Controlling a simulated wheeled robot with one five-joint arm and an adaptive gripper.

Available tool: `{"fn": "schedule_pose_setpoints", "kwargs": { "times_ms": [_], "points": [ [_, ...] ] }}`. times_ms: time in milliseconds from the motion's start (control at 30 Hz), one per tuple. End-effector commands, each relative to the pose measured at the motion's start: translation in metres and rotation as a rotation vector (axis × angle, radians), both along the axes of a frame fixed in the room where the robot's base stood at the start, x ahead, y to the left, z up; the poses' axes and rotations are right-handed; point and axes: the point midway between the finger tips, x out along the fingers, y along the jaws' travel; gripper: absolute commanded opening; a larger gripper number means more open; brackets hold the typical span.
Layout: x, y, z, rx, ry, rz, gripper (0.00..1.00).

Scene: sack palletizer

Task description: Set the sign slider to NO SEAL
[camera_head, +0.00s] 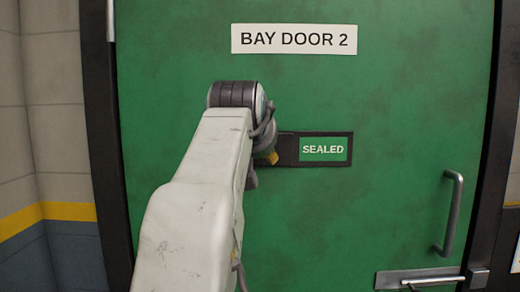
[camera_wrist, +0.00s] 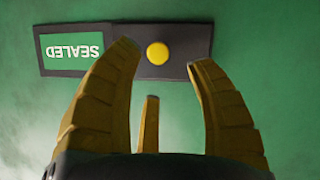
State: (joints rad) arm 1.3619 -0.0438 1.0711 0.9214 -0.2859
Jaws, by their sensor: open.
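The sign slider is a dark plate (camera_head: 289,149) on the green door, left of a green window reading SEALED (camera_head: 322,150). In the wrist view the sign appears upside down, with SEALED (camera_wrist: 76,49) at the left and the dark plate (camera_wrist: 190,43) at the right. A round yellow knob (camera_wrist: 157,53) stands on the dark plate. My gripper (camera_wrist: 164,58) is open, with its yellow fingers around the knob's sides and visible gaps between them and it. Contact is not visible. In the head view my arm hides the knob and the sign's left end.
A BAY DOOR 2 plate (camera_head: 294,39) is above the sign. A grey handle (camera_head: 450,213) and a metal latch (camera_head: 420,278) are at the door's lower right. The dark door frame (camera_head: 97,130) and a block wall (camera_head: 50,110) lie to the left. The door surface around the sign is clear.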

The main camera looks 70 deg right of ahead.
Motion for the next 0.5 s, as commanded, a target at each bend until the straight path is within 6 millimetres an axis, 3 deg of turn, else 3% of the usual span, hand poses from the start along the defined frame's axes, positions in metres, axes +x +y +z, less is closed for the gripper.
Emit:
{"fn": "schedule_pose_setpoints", "kwargs": {
  "times_ms": [300, 500],
  "points": [
    [0.008, -0.036, -0.015, 0.003, 0.0, 0.0, 0.51],
    [0.01, -0.048, -0.02, 0.002, -0.001, 0.0, 0.51]
  ]
}}
